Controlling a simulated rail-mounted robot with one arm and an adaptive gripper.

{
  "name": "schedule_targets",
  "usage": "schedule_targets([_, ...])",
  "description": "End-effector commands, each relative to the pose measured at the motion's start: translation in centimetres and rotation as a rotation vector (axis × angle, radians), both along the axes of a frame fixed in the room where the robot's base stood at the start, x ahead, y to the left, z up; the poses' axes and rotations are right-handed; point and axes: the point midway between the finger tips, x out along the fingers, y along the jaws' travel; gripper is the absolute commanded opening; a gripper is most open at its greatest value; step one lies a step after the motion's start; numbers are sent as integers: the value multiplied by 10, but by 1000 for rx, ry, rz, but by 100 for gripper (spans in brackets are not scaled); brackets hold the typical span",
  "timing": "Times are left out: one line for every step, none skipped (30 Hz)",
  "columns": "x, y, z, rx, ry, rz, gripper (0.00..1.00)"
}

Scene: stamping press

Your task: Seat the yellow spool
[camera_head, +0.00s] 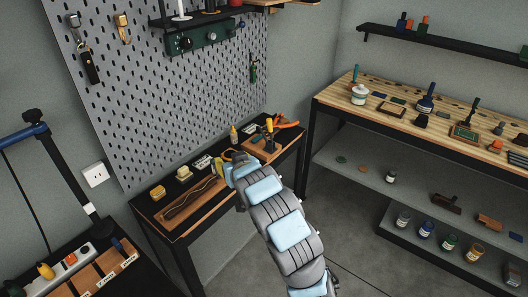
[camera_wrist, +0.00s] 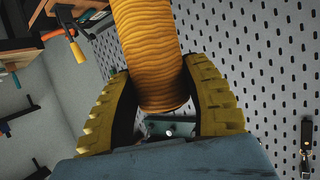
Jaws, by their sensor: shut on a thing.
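The yellow spool (camera_wrist: 150,45), wound with ribbed orange-yellow thread, fills the upper middle of the wrist view. My gripper (camera_wrist: 158,72) is shut on it, with a ridged yellow finger on each side. The spool's upper end runs out of the wrist view. In the head view my gripper (camera_head: 221,168) is over the black workbench below the pegboard, and the spool in it cannot be made out clearly there. I cannot tell whether the spool touches anything besides the fingers.
A dark shelf (camera_head: 196,18) on the pegboard (camera_head: 165,95) holds a white item (camera_head: 181,12) and others cut off above. A green box with knobs (camera_head: 200,40) hangs beneath it. Yellow blocks (camera_head: 183,173), a small bottle (camera_head: 233,134) and orange-handled pliers (camera_head: 286,123) crowd the bench (camera_head: 150,212).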

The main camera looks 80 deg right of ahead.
Motion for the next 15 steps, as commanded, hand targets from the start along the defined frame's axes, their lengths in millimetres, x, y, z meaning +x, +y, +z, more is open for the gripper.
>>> schedule_targets([20,9,6,2,0,29,12])
schedule_targets([30,13,6,2,1,43,12])
schedule_targets([44,20,7,3,1,62,12])
schedule_targets([54,25,7,4,1,77,12])
schedule_targets([64,31,8,5,1,93,12])
schedule_targets([77,38,8,4,1,111,12])
schedule_targets([87,44,9,5,2,125,12])
schedule_targets([97,50,10,5,2,141,12])
schedule_targets([111,59,11,5,1,162,12])
schedule_targets([120,65,12,4,1,177,12])
schedule_targets([130,72,12,3,0,192,12])
schedule_targets([143,81,14,2,-1,212,12])
schedule_targets([152,88,14,2,-2,227,12])
schedule_targets([161,95,15,2,-1,242,12])
schedule_targets([173,105,16,1,-1,262,12])
